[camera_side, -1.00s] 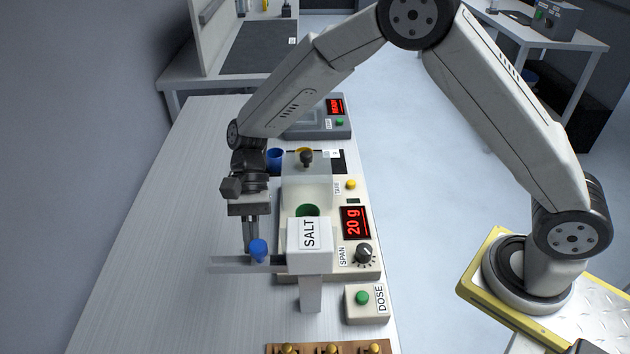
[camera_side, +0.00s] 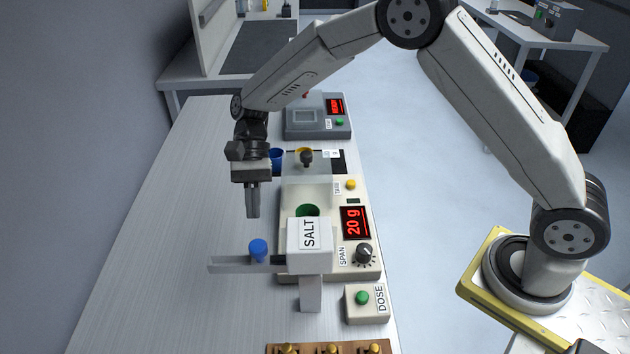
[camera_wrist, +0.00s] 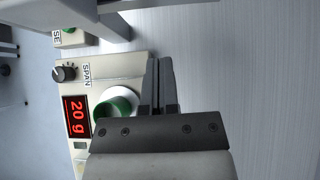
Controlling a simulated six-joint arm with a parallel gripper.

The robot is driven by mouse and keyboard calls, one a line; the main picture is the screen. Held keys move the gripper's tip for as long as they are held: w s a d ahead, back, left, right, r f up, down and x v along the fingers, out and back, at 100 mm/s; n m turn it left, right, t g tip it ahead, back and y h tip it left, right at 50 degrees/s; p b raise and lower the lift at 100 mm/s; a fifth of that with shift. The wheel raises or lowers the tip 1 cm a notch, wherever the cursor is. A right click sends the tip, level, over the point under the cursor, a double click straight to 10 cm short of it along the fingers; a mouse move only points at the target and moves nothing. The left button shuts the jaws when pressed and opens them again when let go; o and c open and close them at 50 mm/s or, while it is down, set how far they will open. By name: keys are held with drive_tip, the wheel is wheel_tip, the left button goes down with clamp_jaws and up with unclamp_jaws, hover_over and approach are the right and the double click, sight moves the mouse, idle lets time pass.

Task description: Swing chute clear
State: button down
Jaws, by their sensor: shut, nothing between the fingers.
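The chute (camera_side: 231,265) is a grey trough that sticks out to the left from the white SALT hopper (camera_side: 309,240). A blue knob (camera_side: 258,249) stands upright on it. The scale (camera_side: 352,256) reads 20 g, and a green cup (camera_side: 307,210) sits on it behind the hopper. My gripper (camera_side: 253,215) is shut and empty, above and behind the blue knob and apart from it. In the wrist view my gripper (camera_wrist: 159,62) points past the green cup (camera_wrist: 118,106); a grey part, probably of the chute or hopper, crosses the top.
A DOSE box with a green button (camera_side: 362,298) stands right of the hopper stand. A clear shield (camera_side: 306,178) and a blue cup (camera_side: 275,158) are near my wrist. A wooden rack with brass knobs (camera_side: 330,349) lies at the front. The table's left side is clear.

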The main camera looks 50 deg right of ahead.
drive_tip(key=v, duration=0.7)
drive_tip(key=shift+d, duration=0.1)
drive_tip(key=s+d+f+n+t+h, duration=0.2)
drive_tip(key=s+d+n+t+h, duration=0.1)
drive_tip(key=s+d, duration=0.4)
drive_tip(key=s+d+f+n+t+h, duration=0.2)
drive_tip(key=s+d+n+t, duration=0.3)
drive_tip(key=s+d, duration=0.3)
drive_tip(key=shift+s+f+n+t+h, duration=0.3)
drive_tip(key=shift+s+t+h, duration=0.3)
drive_tip(key=shift+s, duration=0.6)
